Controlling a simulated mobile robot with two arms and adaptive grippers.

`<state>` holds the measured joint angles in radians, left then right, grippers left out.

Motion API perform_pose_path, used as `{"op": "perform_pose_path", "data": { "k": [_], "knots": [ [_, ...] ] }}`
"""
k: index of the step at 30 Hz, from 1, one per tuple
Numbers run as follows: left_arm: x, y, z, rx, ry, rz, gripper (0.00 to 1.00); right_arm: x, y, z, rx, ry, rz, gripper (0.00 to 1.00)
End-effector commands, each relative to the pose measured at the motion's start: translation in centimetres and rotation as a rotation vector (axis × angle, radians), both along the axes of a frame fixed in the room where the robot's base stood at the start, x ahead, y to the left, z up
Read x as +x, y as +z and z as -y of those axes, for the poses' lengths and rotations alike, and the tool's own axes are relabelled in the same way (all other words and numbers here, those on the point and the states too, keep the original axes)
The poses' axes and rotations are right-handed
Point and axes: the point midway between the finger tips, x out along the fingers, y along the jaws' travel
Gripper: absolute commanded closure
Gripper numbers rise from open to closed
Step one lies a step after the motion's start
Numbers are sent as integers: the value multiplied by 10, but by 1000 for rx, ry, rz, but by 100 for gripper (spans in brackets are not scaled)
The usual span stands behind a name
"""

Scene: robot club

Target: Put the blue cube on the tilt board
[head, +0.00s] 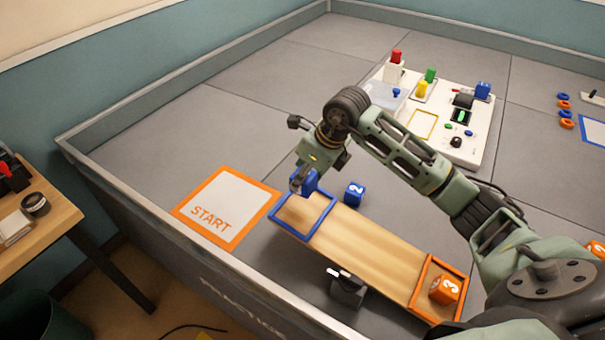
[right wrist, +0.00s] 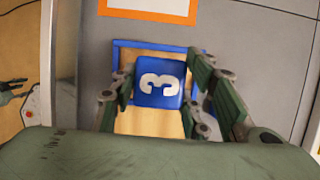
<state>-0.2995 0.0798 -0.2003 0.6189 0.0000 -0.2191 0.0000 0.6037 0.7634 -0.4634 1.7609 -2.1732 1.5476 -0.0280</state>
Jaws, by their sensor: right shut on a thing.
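The tilt board (head: 352,241) is a long wooden plank with a blue frame (head: 327,228) at its left end and an orange frame at its right end. An orange cube (head: 443,291) marked 3 sits in the orange frame. My left gripper is not in view.
Another blue cube (head: 354,194), marked 2, stands on the floor beside the board. A START mat (head: 250,230) lies to the left. A white activity panel (head: 437,100) with blocks stands behind my right arm. A dark block (head: 347,290) is at the board's front edge.

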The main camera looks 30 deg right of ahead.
Motion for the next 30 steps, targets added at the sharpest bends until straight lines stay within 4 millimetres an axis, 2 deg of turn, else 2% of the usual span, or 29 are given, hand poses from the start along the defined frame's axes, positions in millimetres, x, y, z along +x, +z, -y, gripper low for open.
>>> {"op": "perform_pose_path", "data": {
  "k": [15, 30],
  "knots": [
    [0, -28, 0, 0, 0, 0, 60, 0, -41, -1, 1, 2, 1, 84],
    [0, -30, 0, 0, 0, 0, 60, 0, -45, 0, 0, 2, 0, 84]
  ]
}}
